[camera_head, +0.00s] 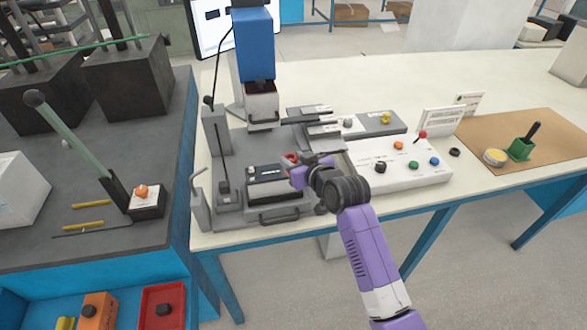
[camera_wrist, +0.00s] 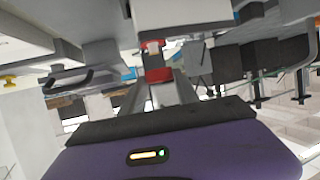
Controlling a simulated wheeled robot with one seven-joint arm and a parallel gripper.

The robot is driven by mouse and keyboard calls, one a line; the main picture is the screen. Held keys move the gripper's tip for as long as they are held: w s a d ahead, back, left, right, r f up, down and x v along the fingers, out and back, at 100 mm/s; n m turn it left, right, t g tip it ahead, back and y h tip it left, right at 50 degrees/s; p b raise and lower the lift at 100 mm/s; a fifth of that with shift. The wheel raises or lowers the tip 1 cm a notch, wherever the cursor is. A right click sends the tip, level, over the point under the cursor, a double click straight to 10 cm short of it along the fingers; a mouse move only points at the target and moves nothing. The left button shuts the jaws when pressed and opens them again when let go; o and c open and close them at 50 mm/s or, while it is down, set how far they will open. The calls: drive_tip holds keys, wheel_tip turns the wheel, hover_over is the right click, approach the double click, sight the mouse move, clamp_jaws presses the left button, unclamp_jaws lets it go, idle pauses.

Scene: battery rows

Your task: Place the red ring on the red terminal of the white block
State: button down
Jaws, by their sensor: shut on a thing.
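My gripper (camera_head: 305,160) is beside a block in the fixture on the bench. In the wrist view, my gripper (camera_wrist: 161,84) is shut on the red ring (camera_wrist: 160,75), which sits between its fingertips. A little red shows at the fingertips in the head view. In the wrist view a white block (camera_wrist: 183,14) fills the upper middle. A red-edged terminal (camera_wrist: 153,46) projects from it, just beyond the ring; the ring looks apart from it.
A blue press (camera_head: 254,45) with a pale block under it stands behind. A white panel (camera_head: 400,160) with coloured knobs and a red lever is to the right of my gripper. A brown mat (camera_head: 530,140) lies farther right. A dark bench (camera_head: 90,215) is at left.

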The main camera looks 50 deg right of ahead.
drive_tip(key=shift+f, duration=1.8)
drive_tip(key=shift+f, duration=0.2)
drive_tip(key=c, duration=0.9)
unclamp_jaws()
drive_tip(key=shift+r, duration=0.1)
